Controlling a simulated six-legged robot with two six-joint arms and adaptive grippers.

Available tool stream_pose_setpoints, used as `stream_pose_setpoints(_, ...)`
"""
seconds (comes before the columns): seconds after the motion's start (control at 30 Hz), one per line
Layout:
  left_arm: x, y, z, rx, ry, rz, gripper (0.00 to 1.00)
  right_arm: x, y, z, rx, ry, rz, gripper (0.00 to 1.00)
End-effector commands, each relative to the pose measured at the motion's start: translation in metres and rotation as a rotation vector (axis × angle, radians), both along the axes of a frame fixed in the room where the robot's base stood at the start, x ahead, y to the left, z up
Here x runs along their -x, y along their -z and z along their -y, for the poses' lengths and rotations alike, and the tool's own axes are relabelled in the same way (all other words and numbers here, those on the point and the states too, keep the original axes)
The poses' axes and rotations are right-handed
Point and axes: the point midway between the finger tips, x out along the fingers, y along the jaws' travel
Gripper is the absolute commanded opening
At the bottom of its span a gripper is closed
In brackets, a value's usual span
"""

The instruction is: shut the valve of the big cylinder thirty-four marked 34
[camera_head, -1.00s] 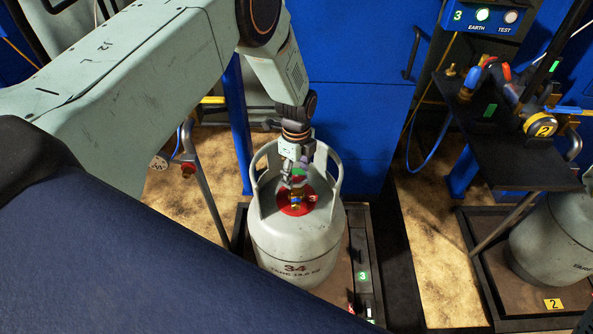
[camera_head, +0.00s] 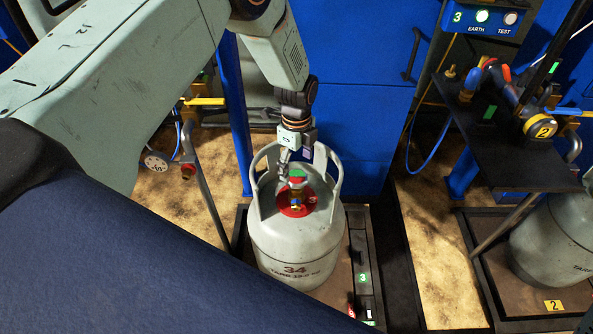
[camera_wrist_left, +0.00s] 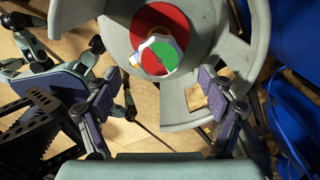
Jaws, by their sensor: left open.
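The big grey cylinder marked 34 (camera_head: 297,240) stands upright on the platform of the scale (camera_head: 362,225). Its valve (camera_head: 296,190) rises from a red disc inside the open collar and has a green top. In the left wrist view the valve's wheel (camera_wrist_left: 159,55) shows a green and red face with a pale rim. My left gripper (camera_head: 287,178) is open at the collar, just behind and above the valve. In the left wrist view its two fingers (camera_wrist_left: 158,82) are wide apart, with the valve beyond them and nothing between the pads. My right gripper is not in view.
The collar (camera_head: 334,180) rises around the valve, close to my gripper. A dark shelf (camera_head: 510,160) with hoses and a gauge marked 2 is at the right, above another grey cylinder (camera_head: 555,240). A blue panel (camera_head: 350,90) stands behind.

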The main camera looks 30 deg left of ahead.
Motion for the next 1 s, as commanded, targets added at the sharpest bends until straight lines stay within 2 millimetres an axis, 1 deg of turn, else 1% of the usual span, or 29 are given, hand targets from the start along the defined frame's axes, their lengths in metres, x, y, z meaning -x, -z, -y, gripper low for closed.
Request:
stream_pose_setpoints(0.03, -0.001, -0.013, 0.000, 0.001, 0.000, 0.004, 0.82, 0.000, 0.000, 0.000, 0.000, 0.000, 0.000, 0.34)
stream_pose_setpoints(0.2, -0.001, -0.047, 0.000, 0.001, 0.000, 0.004, 0.82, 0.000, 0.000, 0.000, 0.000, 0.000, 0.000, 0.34)
stream_pose_setpoints(0.3, 0.000, -0.062, 0.000, 0.000, 0.000, 0.002, 0.82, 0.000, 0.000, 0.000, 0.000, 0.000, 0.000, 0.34)
stream_pose_setpoints(0.4, 0.000, -0.073, 0.000, 0.000, 0.000, 0.002, 0.82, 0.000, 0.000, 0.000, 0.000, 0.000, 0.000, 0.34)
stream_pose_setpoints(0.5, 0.000, -0.080, 0.000, 0.000, 0.000, 0.001, 0.82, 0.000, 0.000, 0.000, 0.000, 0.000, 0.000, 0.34)
stream_pose_setpoints(0.63, 0.000, -0.082, 0.000, 0.000, 0.000, 0.000, 0.82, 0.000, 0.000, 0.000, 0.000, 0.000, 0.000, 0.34)
stream_pose_setpoints(0.87, 0.000, -0.081, 0.000, 0.000, 0.000, 0.000, 0.82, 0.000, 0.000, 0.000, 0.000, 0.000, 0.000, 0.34)
stream_pose_setpoints(1.0, 0.000, -0.075, 0.000, 0.000, 0.000, -0.001, 0.82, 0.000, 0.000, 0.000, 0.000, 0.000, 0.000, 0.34)
